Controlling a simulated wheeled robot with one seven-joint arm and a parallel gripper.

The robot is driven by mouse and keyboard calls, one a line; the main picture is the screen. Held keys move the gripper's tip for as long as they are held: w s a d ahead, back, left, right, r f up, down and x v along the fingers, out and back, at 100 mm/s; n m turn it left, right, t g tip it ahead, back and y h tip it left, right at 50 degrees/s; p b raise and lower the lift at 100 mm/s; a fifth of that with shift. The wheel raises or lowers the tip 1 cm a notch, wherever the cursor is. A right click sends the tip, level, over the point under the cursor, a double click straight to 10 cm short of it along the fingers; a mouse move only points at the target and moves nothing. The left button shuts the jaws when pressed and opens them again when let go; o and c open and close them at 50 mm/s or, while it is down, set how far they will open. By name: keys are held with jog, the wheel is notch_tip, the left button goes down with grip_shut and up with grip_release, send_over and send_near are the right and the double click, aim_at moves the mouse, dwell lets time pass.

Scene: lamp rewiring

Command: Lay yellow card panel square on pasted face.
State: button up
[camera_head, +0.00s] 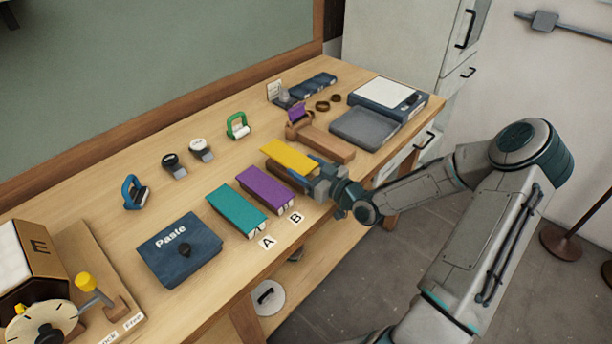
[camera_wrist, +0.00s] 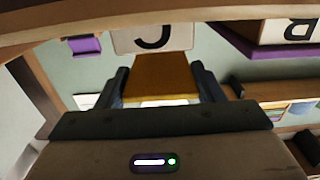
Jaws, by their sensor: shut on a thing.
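The yellow card panel (camera_head: 290,157) is flat and lies near the right part of the workbench, beyond the purple block. My gripper (camera_head: 325,178) is at its near right end and shut on it. In the wrist view the panel (camera_wrist: 160,75) shows as a yellow-brown strip between the two fingers of my gripper (camera_wrist: 160,85), with a white edge near the palm. A card marked C (camera_wrist: 152,38) is just past it. I cannot tell whether the panel touches the bench. No pasted face can be made out for certain.
A teal block (camera_head: 236,210) and a purple block (camera_head: 265,189) stand beside cards A and B. A dark blue Paste box (camera_head: 178,250) is at front left. A wooden stand (camera_head: 327,143) with a purple piece, a grey tray (camera_head: 365,127) and a scale (camera_head: 388,96) are behind.

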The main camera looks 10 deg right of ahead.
jog(key=shift+f, duration=1.55)
jog(key=shift+f, duration=0.1)
jog(key=shift+f, duration=0.15)
jog(key=o, duration=1)
jog(key=shift+c, duration=0.2)
